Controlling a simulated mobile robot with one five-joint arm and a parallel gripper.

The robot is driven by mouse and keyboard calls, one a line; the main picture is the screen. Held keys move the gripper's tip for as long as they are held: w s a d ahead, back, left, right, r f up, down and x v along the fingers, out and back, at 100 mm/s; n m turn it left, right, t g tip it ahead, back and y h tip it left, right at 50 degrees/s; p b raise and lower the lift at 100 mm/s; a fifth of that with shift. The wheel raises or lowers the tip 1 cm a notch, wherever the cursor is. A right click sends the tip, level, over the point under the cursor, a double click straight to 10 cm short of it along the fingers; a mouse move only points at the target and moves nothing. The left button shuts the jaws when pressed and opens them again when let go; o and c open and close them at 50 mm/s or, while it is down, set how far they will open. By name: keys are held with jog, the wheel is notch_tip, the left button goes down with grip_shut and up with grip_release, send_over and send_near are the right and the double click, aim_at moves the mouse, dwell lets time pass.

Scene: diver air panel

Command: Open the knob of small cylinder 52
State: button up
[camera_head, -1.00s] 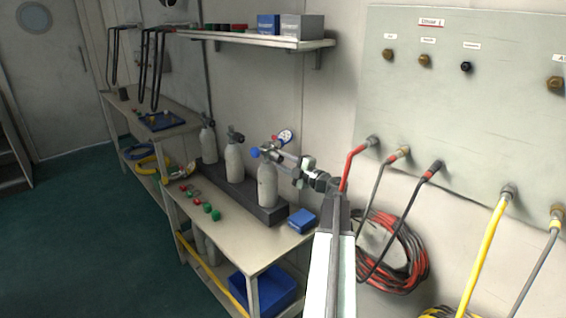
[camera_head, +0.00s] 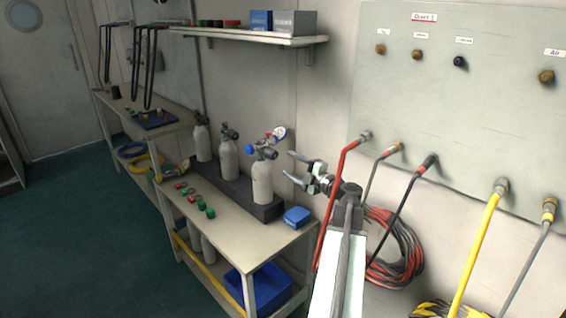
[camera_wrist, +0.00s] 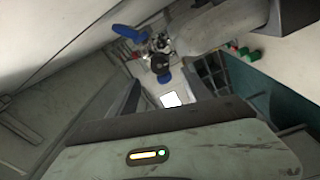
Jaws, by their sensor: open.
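Three small grey cylinders stand upright in a dark rack on the bench; I cannot read any number on them. The nearest cylinder (camera_head: 262,181) has a dark valve, a blue knob (camera_head: 249,149) on its left side and a round gauge (camera_head: 279,133) above. The middle cylinder (camera_head: 225,163) and far cylinder (camera_head: 202,142) have dark valve tops. My gripper (camera_head: 287,165) is open and empty, to the right of the nearest cylinder's valve, with a visible gap in the picture. The wrist view shows blue parts (camera_wrist: 130,32) and a grey cylinder body (camera_wrist: 215,30) beyond my jaws.
A small blue box (camera_head: 297,216) sits at the bench's right end, and red and green caps (camera_head: 206,207) lie along its front. A shelf (camera_head: 250,36) hangs above. Right of my arm, a wall panel (camera_head: 450,100) carries hoses, including a red one (camera_head: 330,205).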

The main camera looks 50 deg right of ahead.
aim_at(275, 157)
jog(key=shift+s, duration=0.3)
jog(key=shift+o, duration=0.2)
jog(key=w+m, duration=0.3)
jog(key=m, duration=0.5)
jog(key=w+m, duration=0.4)
jog(key=m, duration=0.4)
jog(key=w+m+y+p, duration=0.1)
jog(key=w+m, duration=0.2)
jog(key=m, duration=0.5)
jog(key=shift+w+d, duration=0.2)
jog(key=shift+r, duration=0.1)
jog(key=shift+c, duration=0.3)
